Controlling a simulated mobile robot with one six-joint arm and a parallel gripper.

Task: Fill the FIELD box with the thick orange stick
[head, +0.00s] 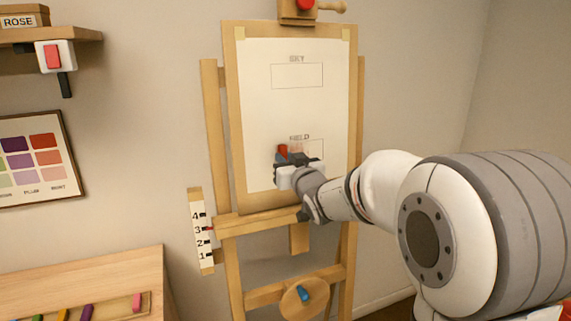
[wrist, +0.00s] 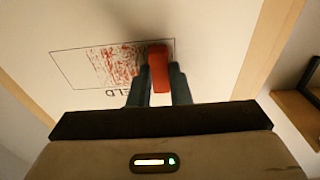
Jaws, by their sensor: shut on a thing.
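My gripper (wrist: 159,85) is shut on a thick red-orange stick (wrist: 159,68), whose end is at the paper. In the head view my gripper (head: 289,160) is in front of the lower paper, with the stick (head: 282,149) at its left. The FIELD box (wrist: 70,68) appears upside down in the wrist view. Red-orange strokes (wrist: 115,65) cover its middle and right there, up to the stick; its left end is bare. The stick is near the box's right end in that view. Whether it touches the paper is unclear. In the head view my gripper hides most of the box.
The paper (head: 260,110) is taped to a board on a wooden easel (head: 212,130). The SKY box (head: 297,75) above is empty. Several coloured sticks lie in a tray (head: 140,294) on the desk at lower left. A numbered scale (head: 200,240) is beside the easel.

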